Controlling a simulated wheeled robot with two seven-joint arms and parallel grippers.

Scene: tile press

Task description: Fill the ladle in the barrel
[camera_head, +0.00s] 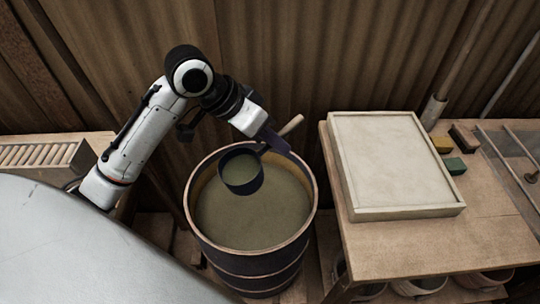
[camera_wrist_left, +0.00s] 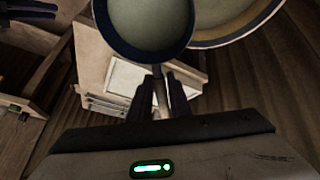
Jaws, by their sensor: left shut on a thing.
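The ladle (camera_head: 241,172) has a dark round cup and a wooden handle. Its cup is over the barrel and holds greenish-grey liquid like that in the barrel. The barrel (camera_head: 252,266) is dark-banded and stands in the middle of the head view, filled with murky liquid (camera_head: 250,220). My left gripper (camera_head: 276,143) is shut on the ladle's handle near the barrel's back rim. In the left wrist view the ladle cup (camera_wrist_left: 150,50) is at the top, with the handle between the fingers (camera_wrist_left: 160,95). The barrel's rim (camera_wrist_left: 240,35) shows behind it.
A wooden table (camera_head: 430,235) stands right of the barrel and carries a pale framed tray (camera_head: 397,210). Small yellow (camera_head: 442,145), green (camera_head: 454,166) and dark blocks lie beyond it. A corrugated wall (camera_head: 290,60) closes off the back. A slatted wooden surface (camera_head: 40,154) is at left.

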